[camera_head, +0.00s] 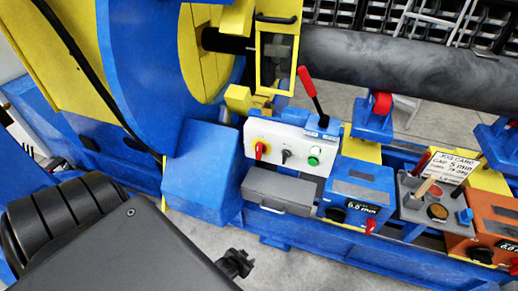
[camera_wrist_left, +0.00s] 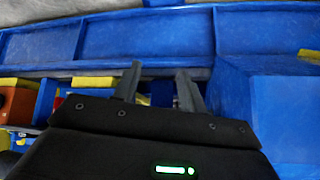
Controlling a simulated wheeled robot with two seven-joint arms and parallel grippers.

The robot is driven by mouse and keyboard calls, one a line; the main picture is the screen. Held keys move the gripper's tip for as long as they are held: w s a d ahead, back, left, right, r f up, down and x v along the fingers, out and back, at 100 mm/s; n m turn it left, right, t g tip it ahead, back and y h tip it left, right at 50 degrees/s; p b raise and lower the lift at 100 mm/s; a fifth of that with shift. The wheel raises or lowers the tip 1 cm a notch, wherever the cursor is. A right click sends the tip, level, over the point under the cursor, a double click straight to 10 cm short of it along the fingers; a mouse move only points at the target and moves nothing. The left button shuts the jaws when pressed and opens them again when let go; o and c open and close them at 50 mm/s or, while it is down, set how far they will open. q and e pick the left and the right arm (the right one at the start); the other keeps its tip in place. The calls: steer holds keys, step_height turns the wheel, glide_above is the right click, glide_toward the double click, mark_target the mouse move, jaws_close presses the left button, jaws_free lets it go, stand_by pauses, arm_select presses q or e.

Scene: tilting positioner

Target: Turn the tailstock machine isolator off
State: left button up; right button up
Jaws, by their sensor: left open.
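A red rotary switch on a yellow backing (camera_head: 262,149) sits at the left of a white control panel (camera_head: 272,131) in the head view. It looks like a machine isolator; no readable label shows whether it is the tailstock's. Beside it are a black selector (camera_head: 286,156) and a green button (camera_head: 313,160). My left gripper (camera_wrist_left: 158,78) is open and empty in the left wrist view, with blue framework beyond its fingers. It is apart from the panel, which I cannot make out in that view. My right gripper is not in view.
A large blue disc (camera_head: 150,70) is at the left.

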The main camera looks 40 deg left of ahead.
arm_select(q)
steer(key=w+a+r+n+t+y+b, duration=0.1)
steer(key=w+a+r+t+b, duration=0.15)
steer(key=w+r, duration=0.45)
steer(key=n+t+y+b, duration=0.3)
steer(key=t+y+b, duration=0.15)
steer(key=t, duration=0.25)
glide_toward(257, 152)
steer(key=shift+h, duration=0.35)
steer(key=x, duration=0.8)
steer(key=shift+a, duration=0.1)
steer(key=shift+w+a, duration=0.2)
steer(key=shift+w, duration=0.5)
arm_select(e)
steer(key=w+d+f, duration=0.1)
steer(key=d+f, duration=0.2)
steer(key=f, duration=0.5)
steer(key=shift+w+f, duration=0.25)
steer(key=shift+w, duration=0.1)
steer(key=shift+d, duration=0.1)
arm_select(q)
jaws_close()
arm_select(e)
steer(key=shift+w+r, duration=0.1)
